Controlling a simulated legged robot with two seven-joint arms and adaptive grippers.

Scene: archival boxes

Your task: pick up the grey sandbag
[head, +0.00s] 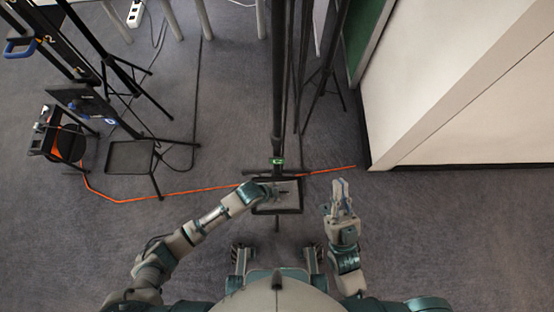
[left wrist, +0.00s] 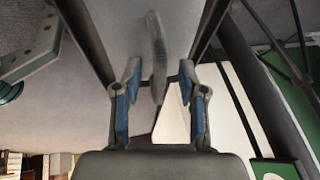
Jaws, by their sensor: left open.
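The grey sandbag (head: 291,187) appears as a light grey patch inside a black floor frame at the foot of a dark pole, partly hidden by my left gripper (head: 272,192). In the left wrist view a large pale grey surface, seemingly the sandbag (left wrist: 122,25), fills the top, with a thin grey upright strip, perhaps its handle (left wrist: 156,60), along its middle. My left gripper (left wrist: 158,80) is open; its blue-padded fingers stand either side of the strip's lower end, with gaps. My right gripper (head: 341,188) is empty, right of the frame, fingers slightly apart.
The dark pole (head: 278,90) rises beyond the frame, with more stand legs (head: 322,85) beside it. An orange cable (head: 190,191) crosses the floor. A white box-like wall (head: 450,90) stands at right. Stands and a black-orange device (head: 62,140) are at left.

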